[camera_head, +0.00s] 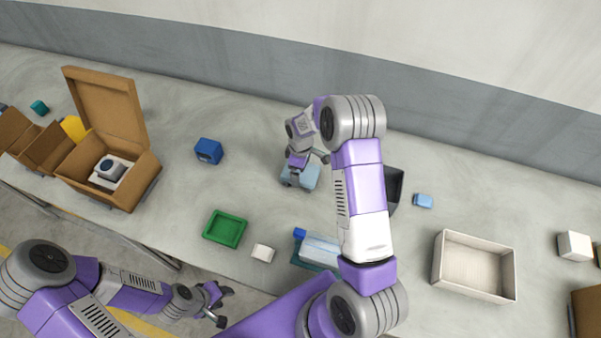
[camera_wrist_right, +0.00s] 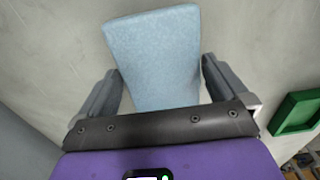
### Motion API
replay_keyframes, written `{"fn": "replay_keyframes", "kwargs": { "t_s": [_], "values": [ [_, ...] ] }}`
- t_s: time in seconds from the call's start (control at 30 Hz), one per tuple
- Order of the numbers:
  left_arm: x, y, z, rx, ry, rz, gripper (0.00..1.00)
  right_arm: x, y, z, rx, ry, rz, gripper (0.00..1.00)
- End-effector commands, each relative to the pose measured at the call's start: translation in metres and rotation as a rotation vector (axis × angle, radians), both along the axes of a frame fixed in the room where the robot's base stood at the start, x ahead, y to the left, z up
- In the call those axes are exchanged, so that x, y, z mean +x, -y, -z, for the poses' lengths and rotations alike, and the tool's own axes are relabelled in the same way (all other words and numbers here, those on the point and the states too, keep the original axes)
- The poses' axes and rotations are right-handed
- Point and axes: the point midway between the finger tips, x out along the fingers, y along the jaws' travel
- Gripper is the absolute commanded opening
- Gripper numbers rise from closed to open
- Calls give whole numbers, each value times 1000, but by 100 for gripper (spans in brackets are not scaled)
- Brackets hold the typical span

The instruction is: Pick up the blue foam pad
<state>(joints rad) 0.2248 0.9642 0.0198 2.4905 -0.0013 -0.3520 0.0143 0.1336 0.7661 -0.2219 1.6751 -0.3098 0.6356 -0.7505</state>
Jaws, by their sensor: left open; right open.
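The light blue foam pad (camera_head: 313,177) lies on the grey surface, partly covered by my right gripper in the head view. My right gripper (camera_head: 304,178) is over it with jaws apart. In the right wrist view the pad (camera_wrist_right: 155,55) shows as a pale blue block between the two open fingers of the right gripper (camera_wrist_right: 160,82). My left gripper (camera_head: 222,303) is open and empty, low at the left, away from the pad.
A green tray (camera_head: 224,228), a white block (camera_head: 263,252) and a dark blue box (camera_head: 208,150) lie around the pad. An open cardboard box (camera_head: 140,184) is at left. A dark container (camera_head: 395,186), a small blue block (camera_head: 423,201) and a beige bin (camera_head: 442,270) are at right.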

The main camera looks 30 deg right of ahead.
Motion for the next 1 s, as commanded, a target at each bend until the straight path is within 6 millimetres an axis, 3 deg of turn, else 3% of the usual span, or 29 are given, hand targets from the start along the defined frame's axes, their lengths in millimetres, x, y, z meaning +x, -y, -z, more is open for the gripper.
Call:
{"fn": "replay_keyframes", "kwargs": {
  "t_s": [0.23,0.47,0.77,1.0],
  "values": [
    [0,0,0,0,0,0,43,0,0,1,0,1,0,98],
    [0,0,0,0,0,0,43,0,0,1,0,1,0,64],
    [0,0,0,0,0,0,43,1,0,-6,0,3,0,64],
    [0,0,-2,0,0,0,43,1,0,-50,-1,7,0,64]
  ]
}}
